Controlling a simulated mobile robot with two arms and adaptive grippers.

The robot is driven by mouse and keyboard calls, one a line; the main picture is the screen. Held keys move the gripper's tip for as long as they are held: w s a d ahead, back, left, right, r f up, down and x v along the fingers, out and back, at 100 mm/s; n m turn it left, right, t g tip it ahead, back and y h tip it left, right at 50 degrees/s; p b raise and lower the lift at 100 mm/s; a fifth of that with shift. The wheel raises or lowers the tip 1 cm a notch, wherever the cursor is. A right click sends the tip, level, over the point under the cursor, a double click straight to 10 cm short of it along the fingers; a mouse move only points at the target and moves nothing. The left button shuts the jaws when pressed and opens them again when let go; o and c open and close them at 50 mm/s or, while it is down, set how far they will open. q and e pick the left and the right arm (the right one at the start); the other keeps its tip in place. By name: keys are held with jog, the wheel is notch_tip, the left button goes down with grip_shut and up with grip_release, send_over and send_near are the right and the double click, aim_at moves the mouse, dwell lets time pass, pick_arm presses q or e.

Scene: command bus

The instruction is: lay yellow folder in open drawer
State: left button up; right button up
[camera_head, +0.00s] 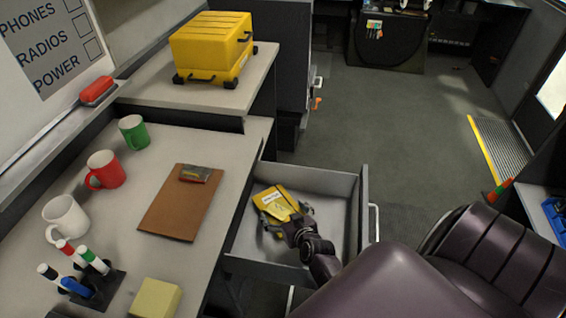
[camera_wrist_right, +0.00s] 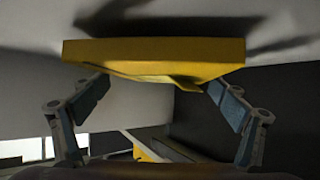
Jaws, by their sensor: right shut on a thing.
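The yellow folder (camera_head: 276,200) has a white label and a dark band. It is inside the open drawer (camera_head: 335,186), toward the drawer's left side in the head view. My right gripper (camera_head: 274,217) is shut on the folder's near edge. In the right wrist view the folder (camera_wrist_right: 155,55) spans the space between the two fingertips (camera_wrist_right: 158,85), with dark shadows on the pale surface beyond it. I cannot tell whether the folder touches the drawer floor. My left gripper is not in view.
The desk beside the drawer holds a brown clipboard (camera_head: 180,210), several mugs, a marker stand (camera_head: 90,284) and a yellow block (camera_head: 155,298). A yellow case (camera_head: 211,46) stands on the higher counter. The drawer's right part is bare. A dark chair (camera_head: 490,255) is at right.

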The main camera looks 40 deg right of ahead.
jog(key=shift+f, duration=0.15)
jog(key=o, duration=1.1)
jog(key=shift+r, duration=0.3)
jog(key=shift+r+p, duration=0.6)
jog(key=shift+p, duration=0.05)
jog(key=v, duration=0.7)
jog(key=shift+s+a+f, duration=0.1)
jog(key=shift+s, duration=0.1)
